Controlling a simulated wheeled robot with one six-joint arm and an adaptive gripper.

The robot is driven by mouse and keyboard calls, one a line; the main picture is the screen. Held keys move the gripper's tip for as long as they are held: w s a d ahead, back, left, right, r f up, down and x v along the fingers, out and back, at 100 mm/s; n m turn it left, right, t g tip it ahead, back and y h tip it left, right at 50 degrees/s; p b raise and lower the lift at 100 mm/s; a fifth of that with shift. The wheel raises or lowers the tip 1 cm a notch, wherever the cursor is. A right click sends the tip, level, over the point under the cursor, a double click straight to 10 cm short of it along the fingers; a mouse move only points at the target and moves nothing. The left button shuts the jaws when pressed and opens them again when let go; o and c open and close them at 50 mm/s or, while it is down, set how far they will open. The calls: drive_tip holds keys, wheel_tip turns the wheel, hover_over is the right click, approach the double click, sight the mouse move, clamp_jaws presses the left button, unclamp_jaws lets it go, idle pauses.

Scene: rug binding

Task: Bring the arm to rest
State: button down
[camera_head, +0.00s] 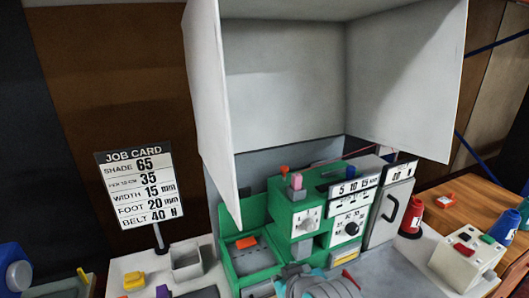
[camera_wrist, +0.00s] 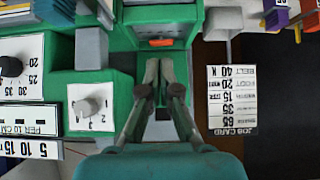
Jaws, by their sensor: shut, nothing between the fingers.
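My gripper (camera_wrist: 159,68) shows in the wrist view, its two grey fingers shut with nothing between them. The fingertips point toward the green machine (camera_wrist: 120,128), over a green recess with a small orange piece (camera_wrist: 161,42) beyond them. I cannot tell whether the fingertips touch the machine. In the head view the green machine (camera_head: 285,207) stands at the middle, with white dial panels and an orange piece (camera_head: 246,242) in its left bay.
A job card (camera_head: 136,187) stands left of the machine; it also shows in the wrist view (camera_wrist: 232,100). Pale hood panels (camera_head: 285,95) rise around the machine. A grey open box (camera_head: 186,262), a red cone (camera_head: 411,215) and a white block (camera_head: 465,260) stand nearby.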

drive_tip(key=s+d+f+m+t, duration=0.1)
drive_tip(key=s+d+f, duration=0.2)
drive_tip(key=s+f, duration=0.1)
drive_tip(key=s+d+f+t+h, duration=0.1)
drive_tip(key=s+d+f, duration=0.2)
drive_tip(key=s+f, duration=0.2)
drive_tip(key=s+d+f+m, duration=0.1)
drive_tip(key=s+d+f, duration=0.2)
drive_tip(key=s+f, duration=0.2)
wheel_tip(320, 180, down, 2)
drive_tip(key=shift+d+f+m+t+h, duration=0.1)
drive_tip(key=shift+d+m+t+h, duration=0.05)
drive_tip(key=shift+m+t+h, duration=0.2)
drive_tip(key=s+d+r+m+t+h, duration=0.1)
drive_tip(key=s+d+r, duration=0.1)
drive_tip(key=s, duration=1)
drive_tip(key=s+d+r+t+h, duration=0.1)
drive_tip(key=s+d+r+t, duration=0.1)
drive_tip(key=s, duration=1)
drive_tip(key=shift+s+d+r+m, duration=0.35)
drive_tip(key=shift+d+r, duration=0.15)
drive_tip(key=shift+d, duration=0.3)
